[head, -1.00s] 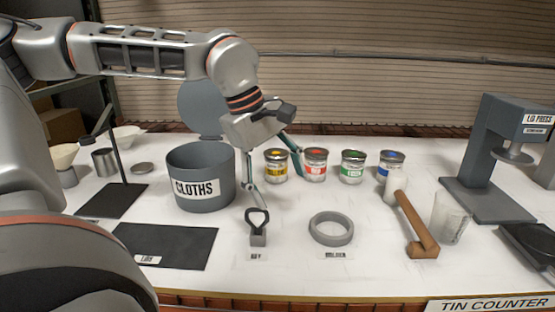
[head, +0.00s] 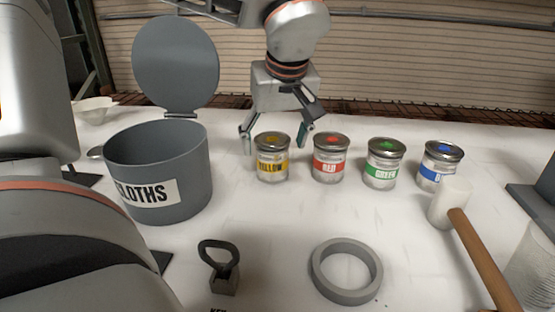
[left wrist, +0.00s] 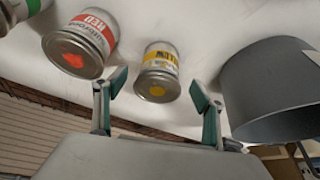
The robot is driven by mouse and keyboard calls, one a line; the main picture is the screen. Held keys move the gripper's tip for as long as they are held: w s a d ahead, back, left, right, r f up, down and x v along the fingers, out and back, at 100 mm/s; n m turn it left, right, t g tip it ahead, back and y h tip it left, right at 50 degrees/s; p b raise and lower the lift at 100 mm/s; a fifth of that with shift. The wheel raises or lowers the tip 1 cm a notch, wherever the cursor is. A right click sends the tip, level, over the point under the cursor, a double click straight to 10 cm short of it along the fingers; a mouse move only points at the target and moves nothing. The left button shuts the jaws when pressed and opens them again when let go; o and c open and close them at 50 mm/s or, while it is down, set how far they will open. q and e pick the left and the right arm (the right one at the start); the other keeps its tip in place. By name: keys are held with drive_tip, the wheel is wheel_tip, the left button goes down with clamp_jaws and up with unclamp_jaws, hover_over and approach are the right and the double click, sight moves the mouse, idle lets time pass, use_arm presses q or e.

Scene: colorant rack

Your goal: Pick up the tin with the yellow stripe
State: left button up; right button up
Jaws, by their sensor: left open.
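The tin with the yellow stripe (head: 272,158) stands upright on the white counter, leftmost in the row of tins. It has a silver lid with a yellow dot. My left gripper (head: 276,140) is open and sits just behind and above this tin, one finger to each side of it in the picture. In the left wrist view the yellow tin (left wrist: 158,72) shows between and ahead of the two spread fingers (left wrist: 158,92), with nothing held. I cannot tell whether a finger touches it. My right gripper is not in view.
The red tin (head: 329,160) stands close on the right, then the green (head: 383,165) and blue (head: 438,166) tins. The grey cloths bin (head: 160,175) with its raised lid stands left.

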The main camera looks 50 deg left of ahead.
sight(272, 161)
use_arm(q)
drive_tip(key=shift+x, duration=0.95)
drive_tip(key=b+x, duration=0.1)
drive_tip(key=x, duration=0.4)
drive_tip(key=shift+f, duration=0.1)
drive_tip(key=c, duration=1.4)
